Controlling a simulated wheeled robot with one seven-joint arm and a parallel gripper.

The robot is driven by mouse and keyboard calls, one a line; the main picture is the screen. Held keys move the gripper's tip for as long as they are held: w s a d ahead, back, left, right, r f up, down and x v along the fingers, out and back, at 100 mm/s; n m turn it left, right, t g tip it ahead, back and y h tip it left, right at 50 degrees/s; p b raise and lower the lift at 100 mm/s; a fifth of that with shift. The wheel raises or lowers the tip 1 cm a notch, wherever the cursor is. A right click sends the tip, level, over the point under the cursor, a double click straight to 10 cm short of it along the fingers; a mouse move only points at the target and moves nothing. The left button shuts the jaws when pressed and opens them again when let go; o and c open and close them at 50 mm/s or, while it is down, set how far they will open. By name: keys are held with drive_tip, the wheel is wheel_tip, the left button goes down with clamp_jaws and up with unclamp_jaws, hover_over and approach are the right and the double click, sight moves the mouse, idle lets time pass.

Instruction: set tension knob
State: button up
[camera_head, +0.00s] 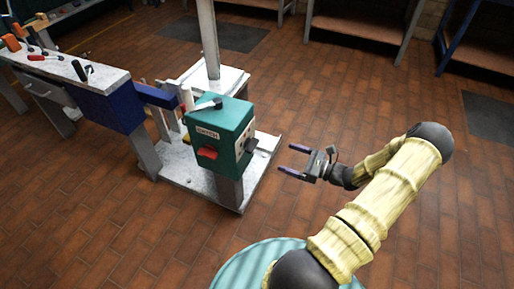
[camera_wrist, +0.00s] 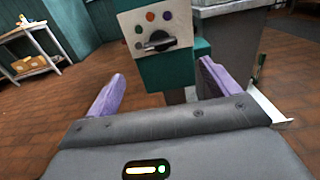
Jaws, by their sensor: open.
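The tension knob appears to be the dark knob with a bar-shaped grip (camera_wrist: 158,42) on the pale front panel (camera_wrist: 140,20) of a teal box, in the wrist view. In the head view the teal box (camera_head: 222,122) stands on a post, and the dark knob (camera_head: 250,147) sticks out from its right face. My gripper (camera_head: 288,160) is open and empty, to the right of the box and apart from the knob. In the wrist view its two purple fingers (camera_wrist: 162,92) stand left and right below the knob.
A red part (camera_head: 208,153) and a lever (camera_head: 205,105) are on the teal box. A white base plate (camera_head: 188,172) lies under it. A workbench with tools (camera_head: 75,72) stands at the left. Shelves stand at the back.

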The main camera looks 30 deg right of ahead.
sight(256, 146)
drive_tip(key=b+x, duration=0.2)
drive_tip(key=x, duration=1.1)
drive_tip(key=shift+b, duration=0.4)
drive_tip(key=c, duration=1)
